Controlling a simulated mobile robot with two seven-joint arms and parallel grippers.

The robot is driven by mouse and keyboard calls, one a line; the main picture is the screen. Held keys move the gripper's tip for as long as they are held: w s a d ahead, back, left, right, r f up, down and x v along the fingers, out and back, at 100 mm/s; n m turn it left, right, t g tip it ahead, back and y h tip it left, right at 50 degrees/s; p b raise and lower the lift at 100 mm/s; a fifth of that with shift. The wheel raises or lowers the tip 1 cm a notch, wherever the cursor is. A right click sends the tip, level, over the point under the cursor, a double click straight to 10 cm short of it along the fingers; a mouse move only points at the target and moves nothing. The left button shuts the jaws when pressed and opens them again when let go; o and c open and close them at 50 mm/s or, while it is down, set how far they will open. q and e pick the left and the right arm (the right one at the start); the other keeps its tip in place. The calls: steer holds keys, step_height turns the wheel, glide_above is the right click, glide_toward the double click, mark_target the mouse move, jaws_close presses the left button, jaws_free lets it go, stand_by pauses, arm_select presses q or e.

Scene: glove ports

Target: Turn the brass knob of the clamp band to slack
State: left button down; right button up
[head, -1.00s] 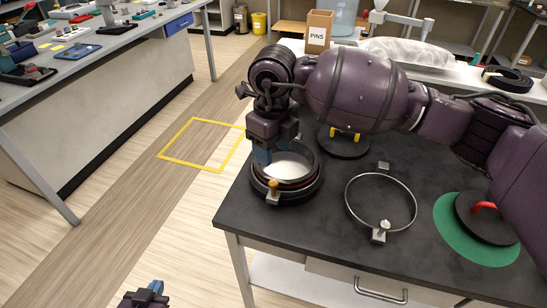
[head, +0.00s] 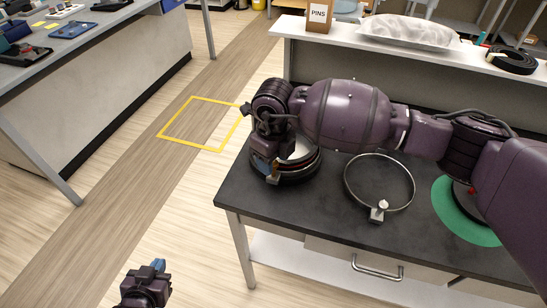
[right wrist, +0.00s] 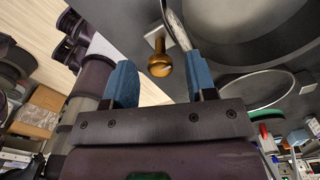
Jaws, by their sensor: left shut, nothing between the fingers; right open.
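The clamp band with the brass knob is around the dark port ring (head: 290,178) at the bench's front left corner. The brass knob (right wrist: 160,64) shows in the right wrist view, with a small metal block beside it. My right gripper (right wrist: 161,78) is open, and the knob appears between and just beyond its blue fingertips, with gaps on both sides. In the head view this gripper (head: 262,164) is at the port's left front edge, and my arm hides part of the port. My left gripper (head: 158,265) is shut and empty, low over the floor, away from the bench.
A loose ring with a silver knob (head: 383,206) lies right of the port. A green disc (head: 456,222) with a dark lid is further right, partly behind my arm. A shelf at the back holds a PINS box (head: 319,16) and a wrapped bundle (head: 408,30).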

steer(key=shift+f, duration=0.2)
steer(key=c, duration=0.9)
